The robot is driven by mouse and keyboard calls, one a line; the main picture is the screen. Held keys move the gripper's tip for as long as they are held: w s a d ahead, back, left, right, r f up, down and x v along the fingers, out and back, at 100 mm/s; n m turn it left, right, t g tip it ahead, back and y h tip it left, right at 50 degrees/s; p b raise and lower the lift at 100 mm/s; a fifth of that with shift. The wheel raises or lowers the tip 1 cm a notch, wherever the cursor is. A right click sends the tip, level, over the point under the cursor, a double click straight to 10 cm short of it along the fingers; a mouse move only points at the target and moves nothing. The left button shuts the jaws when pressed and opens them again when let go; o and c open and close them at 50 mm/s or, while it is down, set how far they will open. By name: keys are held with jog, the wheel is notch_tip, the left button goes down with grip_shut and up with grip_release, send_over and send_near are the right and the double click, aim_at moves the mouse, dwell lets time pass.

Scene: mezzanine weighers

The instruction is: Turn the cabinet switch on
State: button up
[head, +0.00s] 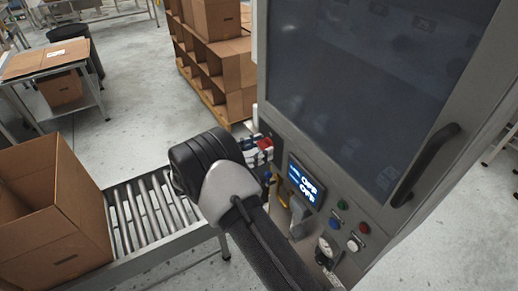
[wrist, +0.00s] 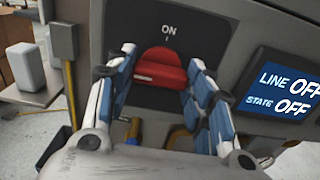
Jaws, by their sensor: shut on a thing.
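The cabinet switch (wrist: 160,68) is a red knob on a dark plate, below the word ON and a small mark. A pale mark shows on the knob's left part; I cannot tell its exact turn angle. My gripper (wrist: 160,62) is shut on the knob, with one blue-and-white finger on each side. In the head view, the gripper (head: 258,152) reaches the cabinet front (head: 335,190), and the red knob (head: 265,143) is partly hidden by the fingers. The cabinet display (wrist: 288,88) reads LINE OFF and STATE OFF; it also shows in the head view (head: 305,183).
Green, red, blue and white buttons (head: 363,228) and a gauge (head: 327,246) sit below the display. A dark door handle (head: 425,165) is at the right. A roller conveyor (head: 150,212) with an open carton (head: 55,215) stands at left. Grey floor lies behind.

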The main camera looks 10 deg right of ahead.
jog(key=shift+m, duration=0.3)
jog(key=m+b, duration=0.3)
jog(key=shift+f+m, duration=0.15)
jog(key=shift+m, duration=0.25)
jog(key=m+b, duration=0.3)
jog(key=m, duration=0.1)
jog(key=shift+b, duration=0.3)
jog(key=m+b, duration=0.4)
jog(key=m, duration=0.1)
jog(key=shift+m, duration=0.4)
jog(key=shift+m+b, duration=0.55)
jog(key=shift+m, duration=1.15)
jog(key=o, duration=1.1)
jog(key=shift+c, duration=0.2)
